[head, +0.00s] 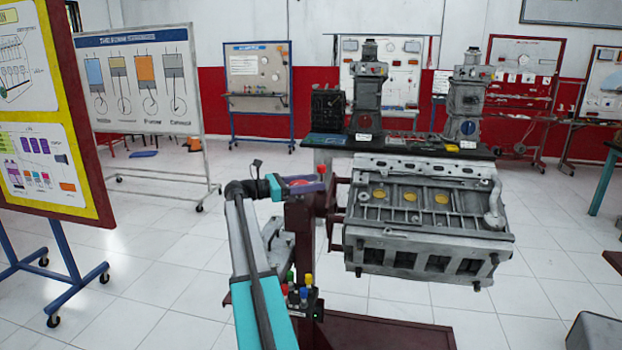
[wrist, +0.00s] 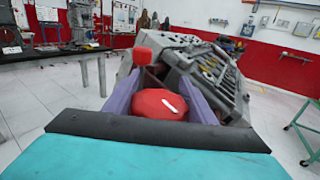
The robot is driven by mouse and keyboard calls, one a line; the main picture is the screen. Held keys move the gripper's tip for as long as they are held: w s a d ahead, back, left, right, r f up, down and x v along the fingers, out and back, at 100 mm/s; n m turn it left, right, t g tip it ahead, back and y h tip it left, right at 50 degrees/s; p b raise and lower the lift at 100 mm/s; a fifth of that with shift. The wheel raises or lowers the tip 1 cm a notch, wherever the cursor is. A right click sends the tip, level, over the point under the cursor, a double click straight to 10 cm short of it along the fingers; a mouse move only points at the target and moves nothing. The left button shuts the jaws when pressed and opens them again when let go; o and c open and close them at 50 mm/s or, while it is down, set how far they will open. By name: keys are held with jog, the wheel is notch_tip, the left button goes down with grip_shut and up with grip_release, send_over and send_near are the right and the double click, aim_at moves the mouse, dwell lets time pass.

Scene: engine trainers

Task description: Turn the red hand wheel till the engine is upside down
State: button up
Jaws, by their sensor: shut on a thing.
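The red hand wheel (head: 301,182) is at the left end of the engine stand (head: 301,235). In the wrist view the wheel hub (wrist: 160,104) is a red disc with a white mark, and a red knob (wrist: 142,56) stands beyond it. My gripper (head: 284,186) has purple fingers, which also show in the wrist view (wrist: 157,88). They are shut on the wheel, one on each side of the hub. The grey engine (head: 425,238) is mounted right of the stand post, with several dark openings facing me below and yellow discs above. It looks tilted in the wrist view (wrist: 205,72).
A control box (head: 304,304) with coloured buttons sits on the stand, close beside my arm. A dark bench (head: 400,146) with machines stands behind the engine. Display boards (head: 142,80) are at the left. The tiled floor (head: 165,275) is clear left of my arm.

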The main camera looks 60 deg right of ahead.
dwell(0.3)
jog(key=o, duration=1)
jog(key=shift+o, duration=0.2)
jog(key=shift+a, duration=0.1)
jog(key=v, duration=1.3)
jog(key=shift+w+b, duration=0.4)
jog(key=shift+a, duration=0.15)
